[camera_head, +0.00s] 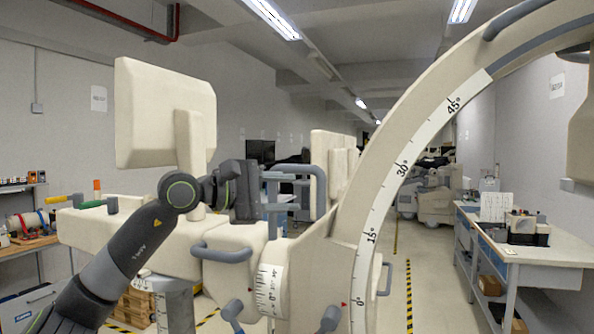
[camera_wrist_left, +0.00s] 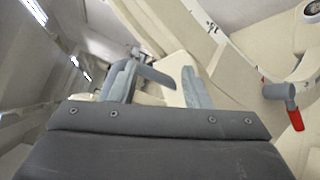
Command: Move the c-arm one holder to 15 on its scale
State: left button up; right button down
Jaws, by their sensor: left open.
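The large cream C-arm (camera_head: 400,140) curves up at the right of the head view. Its white scale strip (camera_head: 376,222) reads 0°, 15°, 30° and 45° going up. The cream holder (camera_head: 312,262) sits against the lower part of the arc. A red pointer (camera_head: 344,304) on it lies close to the 0° mark. A blue-grey handle (camera_head: 319,182) rises above the holder. My left gripper (camera_head: 282,188) is open beside this handle. In the left wrist view, a grey bar (camera_wrist_left: 157,76) shows between the spread fingers (camera_wrist_left: 158,86); contact cannot be told.
A second scale drum (camera_head: 270,290) with 0 and a grey side handle (camera_head: 222,252) sit below my gripper. A cream box-shaped head (camera_head: 160,112) stands behind my left arm. Workbenches stand left and right (camera_head: 540,248). A red-tipped lever (camera_wrist_left: 294,118) shows at the wrist view's right.

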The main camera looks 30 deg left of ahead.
aim_at(293, 169)
pick_arm(q)
jog(key=s+a+r+y, duration=0.4)
jog(key=a+r+y, duration=0.2)
jog(key=a+r, duration=0.15)
jog(key=shift+t, duration=0.4)
jog(key=shift+f+p+x, duration=0.2)
jog(key=shift+p+x, duration=2)
jog(key=shift+x, duration=1.6)
jog(key=shift+f+p+x, duration=0.15)
jog(key=shift+p+x, duration=2.05)
jog(key=shift+x, duration=1.6)
jog(key=shift+p+x, duration=0.45)
jog(key=shift+x, duration=0.55)
jog(key=shift+a+f, duration=0.1)
jog(key=shift+f, duration=0.05)
jog(key=shift+c, duration=0.2)
grip_shut()
